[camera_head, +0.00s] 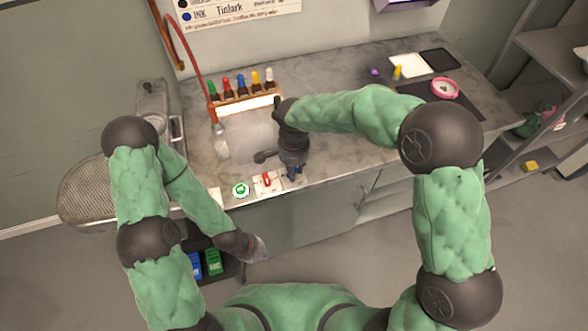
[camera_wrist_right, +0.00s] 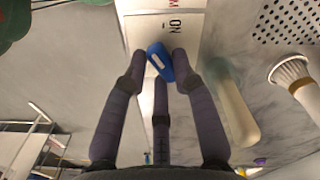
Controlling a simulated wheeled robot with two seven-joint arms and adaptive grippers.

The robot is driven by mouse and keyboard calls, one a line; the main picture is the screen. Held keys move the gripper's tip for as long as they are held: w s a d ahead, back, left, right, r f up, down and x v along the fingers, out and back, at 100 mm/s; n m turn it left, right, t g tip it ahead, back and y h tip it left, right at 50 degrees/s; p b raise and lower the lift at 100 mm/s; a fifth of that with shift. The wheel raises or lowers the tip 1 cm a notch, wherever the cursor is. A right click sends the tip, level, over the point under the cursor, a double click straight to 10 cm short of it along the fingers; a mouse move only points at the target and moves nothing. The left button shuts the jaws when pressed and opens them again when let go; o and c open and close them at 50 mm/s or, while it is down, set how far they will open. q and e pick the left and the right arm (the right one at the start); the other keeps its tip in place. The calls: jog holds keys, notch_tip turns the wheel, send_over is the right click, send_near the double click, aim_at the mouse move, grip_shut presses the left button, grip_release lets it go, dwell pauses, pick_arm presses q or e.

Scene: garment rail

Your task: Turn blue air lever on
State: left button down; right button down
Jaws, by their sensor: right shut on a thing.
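The blue lever (camera_wrist_right: 160,62) shows in the right wrist view on a white plate (camera_wrist_right: 143,32) with the printed word "ON" near it. My right gripper (camera_wrist_right: 160,66) has its fingers around the lever, two on its sides and one below it, and is shut on it. In the head view, my right gripper (camera_head: 294,173) points down at the counter's front edge and hides most of the lever. My left gripper (camera_head: 257,249) hangs low in front of the counter, away from the lever; its fingers are too small and blurred to tell open from shut.
Behind are a rack of colour bottles (camera_head: 245,103) and a red hose (camera_head: 187,45). A pink round item (camera_head: 445,88) lies on a dark mat at right.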

jog(key=m+b, duration=0.1)
jog(key=m, duration=0.4)
jog(key=shift+a+m, duration=0.1)
jog(key=shift+m, duration=0.3)
dwell(0.4)
jog(key=c, duration=1)
grip_release()
notch_tip(320, 180, up, 12)
jog(key=shift+s+f, duration=0.1)
